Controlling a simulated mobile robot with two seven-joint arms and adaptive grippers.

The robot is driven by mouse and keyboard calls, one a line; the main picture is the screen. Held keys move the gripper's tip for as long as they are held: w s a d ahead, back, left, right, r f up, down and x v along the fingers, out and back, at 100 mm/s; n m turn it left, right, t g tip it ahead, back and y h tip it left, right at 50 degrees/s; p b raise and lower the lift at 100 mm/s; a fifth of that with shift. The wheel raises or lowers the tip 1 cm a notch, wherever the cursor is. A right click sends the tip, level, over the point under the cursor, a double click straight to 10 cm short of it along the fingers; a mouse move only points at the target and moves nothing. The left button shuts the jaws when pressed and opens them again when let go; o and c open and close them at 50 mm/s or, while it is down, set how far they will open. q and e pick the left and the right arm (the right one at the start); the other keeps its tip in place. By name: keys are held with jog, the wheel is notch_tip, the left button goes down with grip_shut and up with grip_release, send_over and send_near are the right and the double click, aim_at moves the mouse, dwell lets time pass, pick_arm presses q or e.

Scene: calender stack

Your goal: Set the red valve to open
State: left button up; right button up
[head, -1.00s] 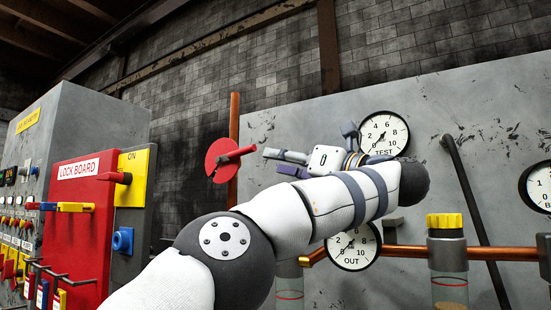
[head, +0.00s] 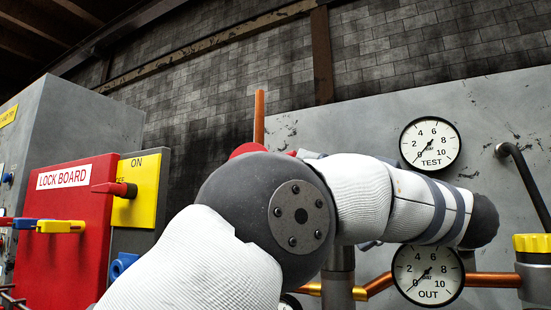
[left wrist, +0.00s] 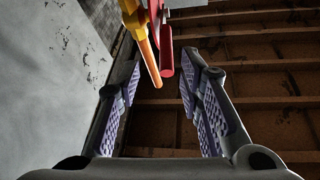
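In the head view the red valve (head: 248,150) is almost wholly hidden behind my left arm; only a strip of its red disc shows at the foot of a copper pipe. In the left wrist view a red bar (left wrist: 167,55), seemingly the valve's handle, hangs at the upper middle. My left gripper (left wrist: 160,85) is open, with a purple-padded finger on each side. The bar's end lies between the fingertips in the picture, with gaps on both sides; I cannot tell the depth or see contact. My right gripper is in neither view.
The copper pipe (head: 259,115) rises close by the valve; an orange rod (left wrist: 153,65) shows beside the red bar. A grey panel carries the TEST gauge (head: 430,144) and OUT gauge (head: 428,275). The red lock board (head: 65,230) stands at the left.

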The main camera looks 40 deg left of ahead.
pick_arm(q)
jog(key=x, duration=0.6)
jog(key=s+p+x, duration=0.1)
jog(key=x, duration=0.3)
jog(key=shift+d+r, duration=0.15)
jog(key=shift+r, duration=0.05)
jog(key=shift+a+r, duration=0.15)
jog(key=shift+a, duration=0.4)
jog(key=shift+w, duration=0.1)
grip_shut()
